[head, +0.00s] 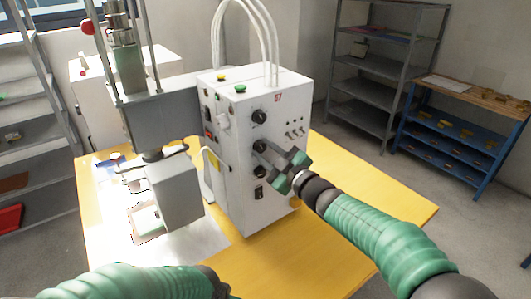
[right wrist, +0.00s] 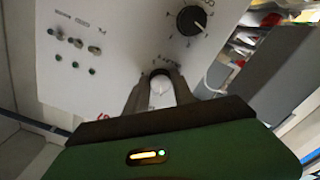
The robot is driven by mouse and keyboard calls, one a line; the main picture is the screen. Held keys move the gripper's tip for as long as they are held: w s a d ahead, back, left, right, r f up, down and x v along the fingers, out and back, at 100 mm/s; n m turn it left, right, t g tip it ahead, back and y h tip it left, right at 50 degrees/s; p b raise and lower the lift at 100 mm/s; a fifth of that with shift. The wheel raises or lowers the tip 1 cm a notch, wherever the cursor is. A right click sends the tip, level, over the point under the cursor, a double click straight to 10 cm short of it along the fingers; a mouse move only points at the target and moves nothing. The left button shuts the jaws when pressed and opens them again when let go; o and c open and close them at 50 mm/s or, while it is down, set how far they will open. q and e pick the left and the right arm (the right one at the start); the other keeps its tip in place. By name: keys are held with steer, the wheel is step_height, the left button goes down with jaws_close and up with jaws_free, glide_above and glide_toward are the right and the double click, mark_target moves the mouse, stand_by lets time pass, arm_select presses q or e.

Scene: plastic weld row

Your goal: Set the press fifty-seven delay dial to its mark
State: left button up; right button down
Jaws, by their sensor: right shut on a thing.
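The press control box (head: 277,190) is white with a red "57" near its top right. A column of black dials runs down its panel. My right gripper (head: 272,152) is shut on the middle dial (head: 259,146), just below the uncovered top dial (head: 259,117). In the right wrist view my gripper (right wrist: 161,90) has its fingers on both sides of the dial, which is mostly hidden between them. Small marks ring it, too blurred to read. Another dial (right wrist: 191,20) with a white pointer is free. My left arm crosses the bottom of the head view; its fingers are out of view.
Cables (head: 268,45) rise from the box top. Shelves (head: 372,65) and a blue rack (head: 455,135) stand behind right.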

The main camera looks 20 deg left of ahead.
steer(key=shift+f, duration=0.1)
steer(key=c, duration=1.1)
jaws_free()
steer(key=b+v, duration=0.1)
steer(key=v, duration=1.6)
steer(key=shift+a, duration=0.1)
